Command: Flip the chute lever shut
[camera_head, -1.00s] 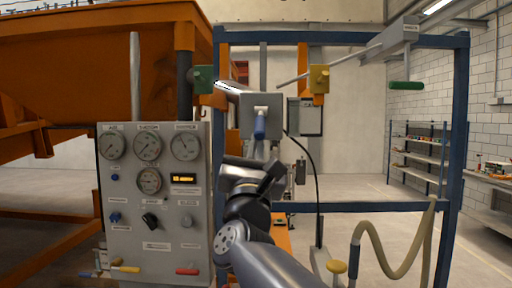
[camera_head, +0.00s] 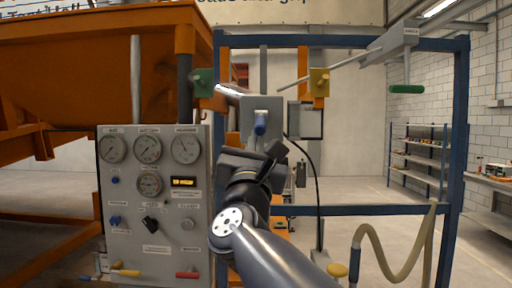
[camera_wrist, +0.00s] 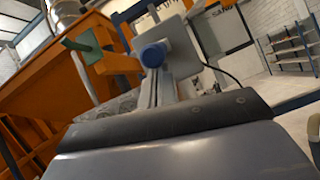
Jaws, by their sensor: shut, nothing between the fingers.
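A grey box (camera_head: 246,112) on the blue frame carries a lever with a blue handle (camera_head: 260,122). The handle appears foreshortened, pointing toward me. I cannot read a label naming it the chute lever. In the wrist view its round blue end (camera_wrist: 153,55) faces the camera in front of the grey box (camera_wrist: 183,48). My gripper (camera_head: 268,157) is shut and empty, just below the handle in the head view. In the wrist view the dark gripper body (camera_wrist: 165,125) fills the bottom, with the handle beyond it. I cannot tell whether they touch.
A green handle (camera_head: 203,82) is left of the box and a yellow one (camera_head: 319,82) right. Another green handle (camera_head: 406,89) hangs farther right. The gauge panel (camera_head: 153,200) stands left of my arm. A black cable and a hose (camera_head: 385,262) hang at right.

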